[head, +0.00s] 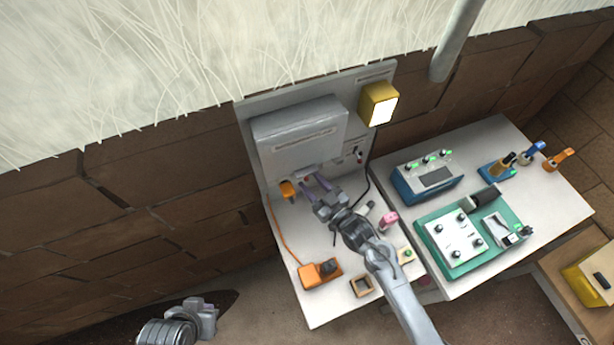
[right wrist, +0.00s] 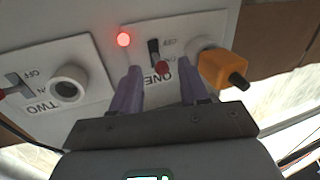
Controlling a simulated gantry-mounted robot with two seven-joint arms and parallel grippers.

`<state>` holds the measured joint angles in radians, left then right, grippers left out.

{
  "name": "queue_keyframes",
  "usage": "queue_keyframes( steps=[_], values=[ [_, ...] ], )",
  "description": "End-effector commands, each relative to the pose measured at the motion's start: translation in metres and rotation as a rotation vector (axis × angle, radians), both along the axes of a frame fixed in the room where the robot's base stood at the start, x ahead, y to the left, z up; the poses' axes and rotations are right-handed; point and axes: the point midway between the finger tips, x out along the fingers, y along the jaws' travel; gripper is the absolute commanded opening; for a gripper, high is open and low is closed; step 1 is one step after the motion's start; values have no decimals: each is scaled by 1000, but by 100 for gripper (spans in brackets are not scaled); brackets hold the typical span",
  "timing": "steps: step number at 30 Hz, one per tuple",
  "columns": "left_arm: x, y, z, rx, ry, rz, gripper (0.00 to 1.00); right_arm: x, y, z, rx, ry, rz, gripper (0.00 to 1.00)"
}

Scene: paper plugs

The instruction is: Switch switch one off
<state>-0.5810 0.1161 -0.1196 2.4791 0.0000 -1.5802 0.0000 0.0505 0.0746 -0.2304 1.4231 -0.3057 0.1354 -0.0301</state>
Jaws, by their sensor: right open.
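Switch one, the switch marked ONE (right wrist: 154,51), shows upside down in the right wrist view. Its red-tipped lever (right wrist: 161,68) lies toward the ON mark. A red light (right wrist: 124,40) beside it is lit. My right gripper (right wrist: 159,74) is open, its two purple fingers pointing at the panel on either side of the lever. I cannot tell whether a finger touches it. In the head view my right gripper (head: 312,182) is at the lower edge of the grey wall box (head: 300,132), where switch one is hard to make out.
An orange plug (right wrist: 222,70) sits in the socket close beside the right-hand finger. Switch two's panel (right wrist: 40,105) with an empty socket is at left. A lit yellow lamp (head: 379,104), an orange power block (head: 319,272) and a teal board (head: 430,232) stand around.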

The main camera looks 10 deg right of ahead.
Motion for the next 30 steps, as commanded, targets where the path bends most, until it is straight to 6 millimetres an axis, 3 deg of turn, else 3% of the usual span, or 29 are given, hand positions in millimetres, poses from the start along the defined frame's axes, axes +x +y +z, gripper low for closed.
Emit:
queue_keyframes(
  steps=[6,18,20,27,30],
  values=[
    [0,2,1,8,-2,-5,0,19,12,0,0,0,0,44],
    [1,2,1,9,-2,-6,0,24,15,0,0,0,1,44],
    [1,2,2,7,-3,-5,0,24,15,0,0,0,1,38],
    [1,0,2,-2,-3,1,0,24,15,0,0,0,1,2],
    [1,-1,2,-4,-3,2,0,24,14,0,0,0,1,0]
  ],
)
